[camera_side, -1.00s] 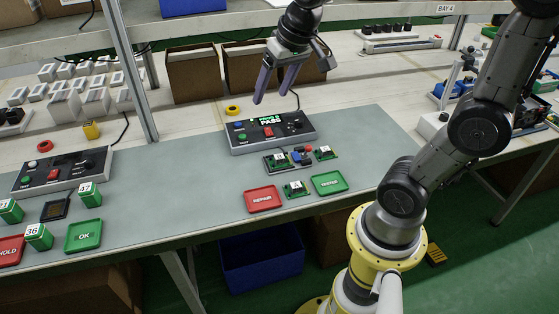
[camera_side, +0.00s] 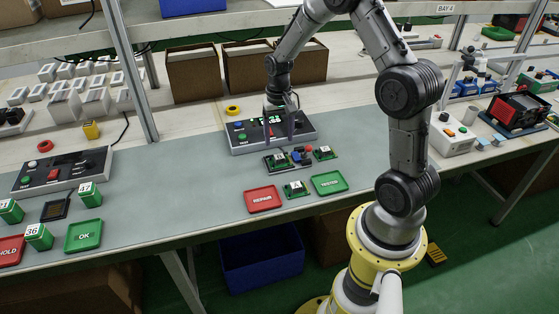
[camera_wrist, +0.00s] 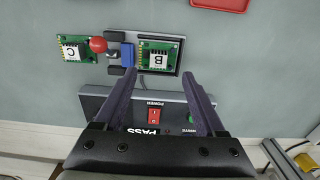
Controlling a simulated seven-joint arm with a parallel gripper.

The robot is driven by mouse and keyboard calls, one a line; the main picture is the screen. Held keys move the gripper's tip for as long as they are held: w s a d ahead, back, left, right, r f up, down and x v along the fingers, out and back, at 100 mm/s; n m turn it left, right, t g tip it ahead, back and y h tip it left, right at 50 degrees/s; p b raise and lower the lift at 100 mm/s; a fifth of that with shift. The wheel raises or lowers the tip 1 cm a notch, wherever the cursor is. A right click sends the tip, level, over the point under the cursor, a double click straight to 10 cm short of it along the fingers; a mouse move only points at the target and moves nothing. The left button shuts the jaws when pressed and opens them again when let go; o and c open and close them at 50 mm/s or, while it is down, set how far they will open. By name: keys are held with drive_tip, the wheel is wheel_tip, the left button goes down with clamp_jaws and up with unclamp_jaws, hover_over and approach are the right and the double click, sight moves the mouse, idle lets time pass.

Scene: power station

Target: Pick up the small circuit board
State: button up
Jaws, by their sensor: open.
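Several small green circuit boards with white lettered labels lie on the grey mat (camera_side: 370,130). Board B (camera_wrist: 160,55) sits in the dark test fixture (camera_wrist: 120,70) beside a blue block; in the side view board B (camera_side: 276,161) is at the fixture's left. Board C (camera_wrist: 75,48) lies at the fixture's other end, and it also shows in the side view (camera_side: 325,153). Another board (camera_side: 296,189) lies between the red and green trays. My gripper (camera_side: 281,139) is open and empty, pointing down over the tester panel. In the wrist view its fingertips (camera_wrist: 159,74) are just short of board B.
The tester panel (camera_side: 243,139), its screen reading PASS, is under my gripper. A red REPAIR tray (camera_side: 262,200) and a green TESTED tray (camera_side: 329,183) lie nearer the table's front edge. A shelf post (camera_side: 135,70) stands to the left.

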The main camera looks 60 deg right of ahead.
sight(279, 156)
drive_tip(key=shift+w+d+f, duration=0.1)
drive_tip(key=shift+d+f, duration=0.05)
drive_tip(key=shift+f, duration=1.75)
drive_tip(key=shift+d+f, duration=0.1)
drive_tip(key=shift+f, duration=1.8)
clamp_jaws()
